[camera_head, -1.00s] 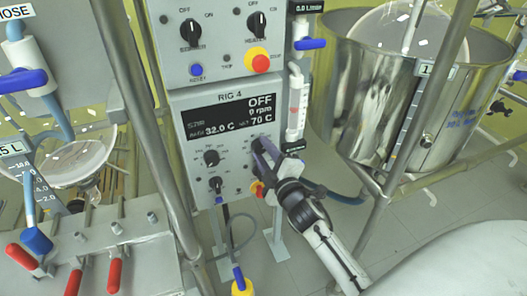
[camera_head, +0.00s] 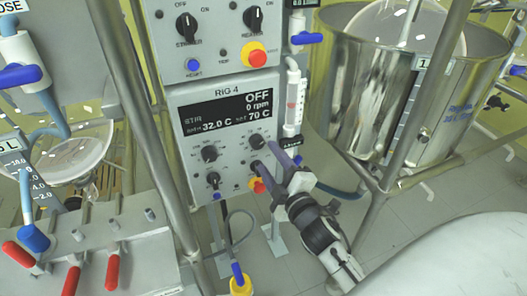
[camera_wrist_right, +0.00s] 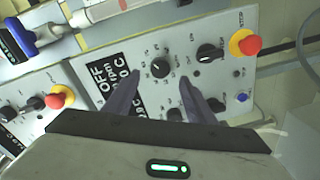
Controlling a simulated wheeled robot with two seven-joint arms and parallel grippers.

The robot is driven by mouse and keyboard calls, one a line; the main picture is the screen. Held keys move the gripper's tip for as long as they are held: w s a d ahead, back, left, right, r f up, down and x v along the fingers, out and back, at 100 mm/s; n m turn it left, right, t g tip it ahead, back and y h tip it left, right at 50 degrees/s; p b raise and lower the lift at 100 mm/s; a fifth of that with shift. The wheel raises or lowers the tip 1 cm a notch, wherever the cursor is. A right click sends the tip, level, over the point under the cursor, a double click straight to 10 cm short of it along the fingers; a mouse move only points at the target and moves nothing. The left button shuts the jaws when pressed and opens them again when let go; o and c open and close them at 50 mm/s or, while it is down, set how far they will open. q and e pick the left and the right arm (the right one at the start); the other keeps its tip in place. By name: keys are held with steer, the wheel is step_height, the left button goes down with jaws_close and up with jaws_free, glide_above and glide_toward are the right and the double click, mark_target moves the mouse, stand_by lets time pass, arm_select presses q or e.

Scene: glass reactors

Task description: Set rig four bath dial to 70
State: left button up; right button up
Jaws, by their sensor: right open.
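The rig four panel (camera_head: 190,130) shows in the head view, its display (camera_head: 228,112) reading OFF, 0 rpm, 32.0 C and a set value of 70 C. The upper right dial (camera_head: 257,141), below the 70 C reading, is a small black knob; its label is too small to read. My right gripper (camera_head: 264,155) is open in front of the panel's right side. In the right wrist view its fingers (camera_wrist_right: 159,82) point at the panel, with that knob (camera_wrist_right: 160,68) just past and between the tips, apparently not gripped. My left gripper is not in view.
Other black knobs sit close by, at upper left (camera_head: 209,153) and lower left (camera_head: 213,179). A red emergency stop (camera_head: 257,185) is below the fingers. A flowmeter tube (camera_head: 292,98) stands right of the panel. A steel vessel (camera_head: 350,90) stands farther right.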

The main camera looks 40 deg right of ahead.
steer(key=v, duration=0.3)
steer(key=shift+s+r, duration=0.1)
steer(key=shift+s, duration=0.2)
steer(key=s+a+f+m+g+y, duration=0.3)
steer(key=s+a+f, duration=0.5)
steer(key=f, duration=0.4)
steer(key=s+a+f+m+g+y, duration=0.3)
steer(key=s+a+f+m+g, duration=0.2)
steer(key=s+a+f, duration=0.4)
step_height(320, 180, down, 3)
steer(key=shift+s+r+m+g, duration=0.1)
steer(key=shift+s+m+g, duration=0.2)
steer(key=shift+s, duration=0.45)
steer(key=shift+w+d, duration=0.1)
